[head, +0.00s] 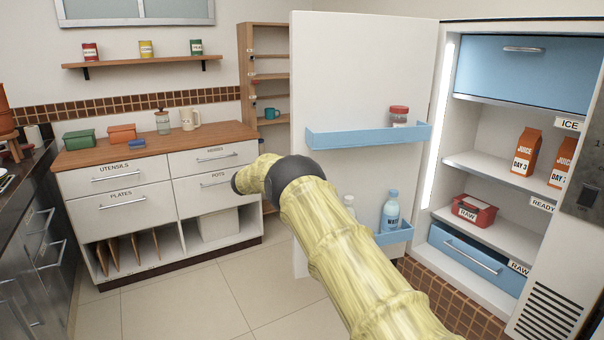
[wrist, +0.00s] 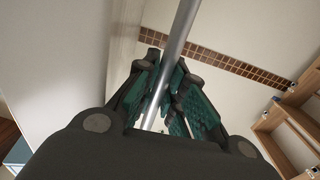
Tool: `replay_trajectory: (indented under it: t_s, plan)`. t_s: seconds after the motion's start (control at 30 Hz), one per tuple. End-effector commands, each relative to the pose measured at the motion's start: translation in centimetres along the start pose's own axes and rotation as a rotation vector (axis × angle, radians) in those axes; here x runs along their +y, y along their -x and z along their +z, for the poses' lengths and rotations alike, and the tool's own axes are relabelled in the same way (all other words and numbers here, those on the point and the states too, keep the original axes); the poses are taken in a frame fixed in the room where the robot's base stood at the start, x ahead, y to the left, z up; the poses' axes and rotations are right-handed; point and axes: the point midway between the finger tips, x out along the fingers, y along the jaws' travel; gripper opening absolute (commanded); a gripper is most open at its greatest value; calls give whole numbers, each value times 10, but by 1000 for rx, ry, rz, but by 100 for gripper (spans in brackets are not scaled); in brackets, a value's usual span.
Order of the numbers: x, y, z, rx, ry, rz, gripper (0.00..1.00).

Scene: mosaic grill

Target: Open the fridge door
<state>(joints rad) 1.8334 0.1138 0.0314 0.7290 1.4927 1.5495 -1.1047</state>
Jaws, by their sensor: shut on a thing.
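The fridge door (head: 362,75) stands wide open in the head view, its inner side with blue shelves facing me. The fridge (head: 425,195) shows its lit inside at the right. In the wrist view my gripper (wrist: 166,88) is shut on the fridge door handle (wrist: 182,35), a long grey metal bar running between its green-padded fingers. In the head view my arm reaches to the door's left edge, and the gripper and handle are hidden.
Juice cartons (head: 526,152), a red container (head: 473,211) and blue drawers (head: 530,70) are inside the fridge. A bottle (head: 390,212) stands in the lower door shelf. A wooden-topped counter (head: 155,148) and open shelf unit (head: 270,76) stand left of the door. The tiled floor (head: 215,285) is clear.

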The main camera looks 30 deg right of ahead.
Motion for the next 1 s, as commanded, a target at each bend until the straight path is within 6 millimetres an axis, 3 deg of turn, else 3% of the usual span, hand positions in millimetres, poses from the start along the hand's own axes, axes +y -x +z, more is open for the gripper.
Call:
replay_trajectory:
  t_s: [0.07,0.1,0.2,0.67,1.0]
  plan:
    - [0,-2,-2,2,-1,3,0]
    - [0,-1,-2,2,-1,2,18]
    - [-2,4,-1,1,-1,-3,34]
    - [-4,19,0,0,-1,-10,34]
    - [-5,78,0,0,0,-12,34]
